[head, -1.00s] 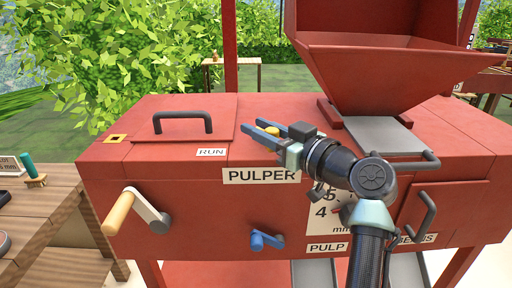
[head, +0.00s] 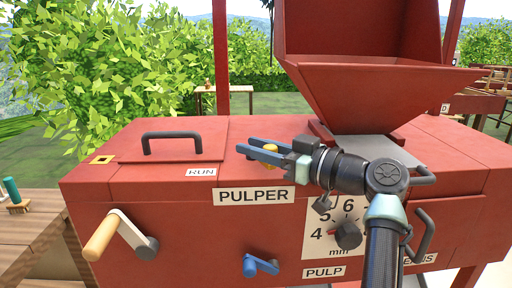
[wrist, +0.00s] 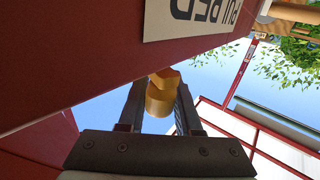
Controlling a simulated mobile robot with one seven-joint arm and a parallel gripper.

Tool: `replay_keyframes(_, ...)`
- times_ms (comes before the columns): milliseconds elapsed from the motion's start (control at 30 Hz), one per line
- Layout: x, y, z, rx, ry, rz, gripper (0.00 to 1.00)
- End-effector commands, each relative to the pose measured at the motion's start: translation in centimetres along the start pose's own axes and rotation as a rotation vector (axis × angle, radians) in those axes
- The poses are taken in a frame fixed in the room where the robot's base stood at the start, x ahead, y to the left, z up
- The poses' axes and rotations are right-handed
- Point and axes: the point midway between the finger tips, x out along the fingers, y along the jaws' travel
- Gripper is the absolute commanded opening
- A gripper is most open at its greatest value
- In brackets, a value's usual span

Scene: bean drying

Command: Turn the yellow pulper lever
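The red pulper (head: 140,200) fills the head view, with a PULPER label (head: 254,195) on its front edge. The lever's base is hidden by my arm and gripper.
A crank with a tan-yellow handle (head: 101,235) sticks out at the front left. A blue lever (head: 258,266) and a grey dial knob (head: 348,235) stand on the front face. The hopper (head: 380,85) rises behind my arm. A lid handle (head: 177,137) is on top.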

Motion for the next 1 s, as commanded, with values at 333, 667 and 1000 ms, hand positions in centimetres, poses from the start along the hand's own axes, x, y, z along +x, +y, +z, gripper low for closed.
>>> replay_keyframes(333, 0.0, 0.0, 0.0, 0.000, 0.000, 0.001, 0.63)
replay_keyframes(667, -2.3, 0.1, 0.0, 0.000, 0.000, 0.004, 0.63)
replay_keyframes(1000, -9.7, 0.1, -0.1, 0.000, 0.000, 0.005, 0.63)
